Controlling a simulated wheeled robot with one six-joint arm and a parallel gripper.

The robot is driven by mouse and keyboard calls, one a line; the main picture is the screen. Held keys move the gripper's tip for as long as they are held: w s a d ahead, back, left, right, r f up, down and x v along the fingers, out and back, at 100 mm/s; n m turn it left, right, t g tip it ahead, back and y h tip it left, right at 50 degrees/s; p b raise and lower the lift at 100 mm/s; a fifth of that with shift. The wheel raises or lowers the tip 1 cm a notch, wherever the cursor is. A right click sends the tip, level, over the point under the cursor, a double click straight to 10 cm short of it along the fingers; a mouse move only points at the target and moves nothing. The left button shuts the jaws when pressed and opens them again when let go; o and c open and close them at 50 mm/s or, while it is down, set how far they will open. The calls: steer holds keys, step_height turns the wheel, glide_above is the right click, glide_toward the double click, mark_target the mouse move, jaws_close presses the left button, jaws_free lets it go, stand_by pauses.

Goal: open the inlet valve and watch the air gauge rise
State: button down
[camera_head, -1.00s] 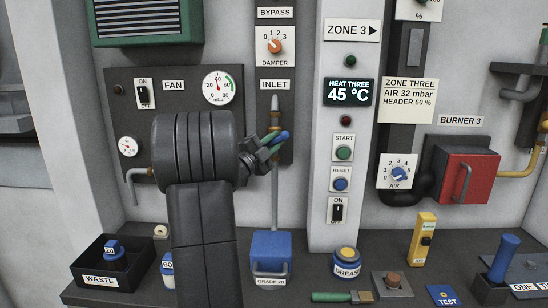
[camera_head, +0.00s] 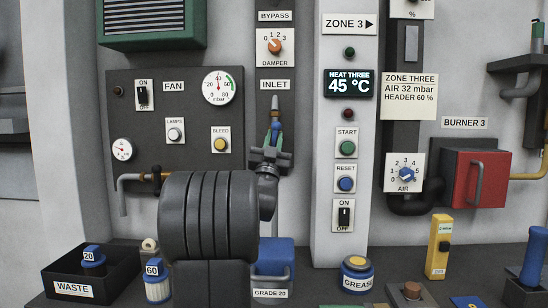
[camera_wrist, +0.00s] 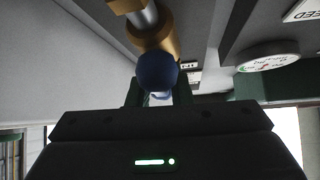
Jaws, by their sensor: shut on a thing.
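The inlet valve (camera_head: 275,114) has a brass body on the pipe below the INLET label. Its blue handle (camera_head: 276,127) shows just above my gripper (camera_head: 273,141), which is shut on it; the jaws hide part of the handle. In the wrist view, the rounded blue handle end (camera_wrist: 157,70) sits between my jaws (camera_wrist: 155,97), with the brass valve body (camera_wrist: 155,35) behind it. The air gauge (camera_head: 219,87), white with a green band and mbar scale, hangs left of the valve; its needle is too small to read exactly. It shows edge-on in the wrist view (camera_wrist: 268,57).
A display card (camera_head: 409,97) reads AIR 32 mbar. The bleed button (camera_head: 220,140) and fan switch (camera_head: 143,95) are left of the valve. The Zone 3 column (camera_head: 345,235) stands right. A blue box (camera_head: 278,255), waste tray (camera_head: 72,289) and grease jar (camera_head: 357,273) stand below.

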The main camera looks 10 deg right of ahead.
steer(key=shift+n+t+y+b, duration=0.9)
steer(key=shift+n+y+b, duration=0.25)
steer(key=shift+n+y, duration=0.9)
steer(key=shift+n, duration=0.35)
steer(key=shift+r+y, duration=0.15)
steer(key=shift+y, duration=0.2)
steer(key=c, duration=1.4)
jaws_free()
steer(key=shift+s+f, duration=0.15)
steer(key=shift+f, duration=0.15)
steer(key=b+v, duration=0.1)
steer(key=v, duration=1)
steer(key=shift+f+b, duration=0.2)
steer(key=shift+b, duration=0.2)
